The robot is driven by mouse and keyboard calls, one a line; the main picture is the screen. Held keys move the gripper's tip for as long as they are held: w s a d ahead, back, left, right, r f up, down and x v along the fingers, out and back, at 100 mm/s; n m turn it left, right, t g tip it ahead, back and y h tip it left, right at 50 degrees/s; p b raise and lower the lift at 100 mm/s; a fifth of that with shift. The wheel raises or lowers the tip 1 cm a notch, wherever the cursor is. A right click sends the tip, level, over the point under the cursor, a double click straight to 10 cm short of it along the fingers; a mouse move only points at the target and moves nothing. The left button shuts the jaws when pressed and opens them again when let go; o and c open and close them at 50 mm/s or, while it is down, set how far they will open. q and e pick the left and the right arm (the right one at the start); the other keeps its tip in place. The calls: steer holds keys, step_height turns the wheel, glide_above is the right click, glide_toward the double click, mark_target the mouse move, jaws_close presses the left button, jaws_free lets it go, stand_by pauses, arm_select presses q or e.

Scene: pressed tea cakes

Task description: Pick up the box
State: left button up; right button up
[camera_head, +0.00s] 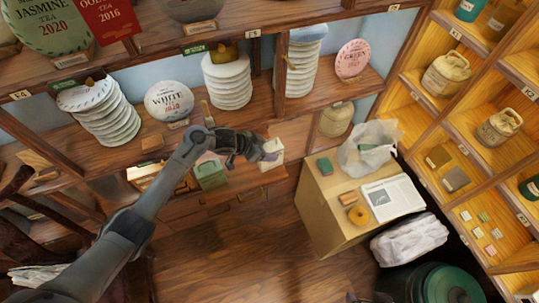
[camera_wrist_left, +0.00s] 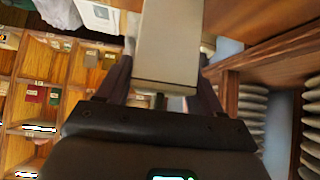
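A small pale box (camera_head: 272,150) is at the end of my left gripper (camera_head: 258,150), above the back edge of the wooden counter under the shelves. In the left wrist view the box (camera_wrist_left: 168,45) lies between the two dark fingers (camera_wrist_left: 163,88), which seem to press its sides. My left gripper looks shut on it. I cannot tell whether the box's base touches the counter. Only a dark tip at the bottom edge of the head view, perhaps my right gripper (camera_head: 370,298), shows of the right side.
A green box (camera_head: 210,174) stands on the counter (camera_head: 245,182), left of the pale box. Stacked tea cakes (camera_head: 228,80) fill the shelf above. A large carton (camera_head: 325,215) with a plastic bag (camera_head: 369,145) and paper (camera_head: 393,198) stands to the right. Open floor lies in front.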

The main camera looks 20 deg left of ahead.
arm_select(q)
steer(key=c, duration=0.7)
steer(key=shift+r, duration=0.1)
steer(key=shift+r, duration=0.5)
steer(key=r, duration=0.3)
steer(key=shift+s+d+r, duration=0.25)
steer(key=shift+s+d, duration=0.1)
steer(key=s+d+r, duration=0.4)
steer(key=s+d, duration=0.1)
steer(key=s+d+r+p, duration=0.1)
steer(key=s+d+r, duration=0.1)
steer(key=shift+s+d+r, duration=0.15)
steer(key=shift+s+d, duration=0.1)
steer(key=shift+s, duration=0.15)
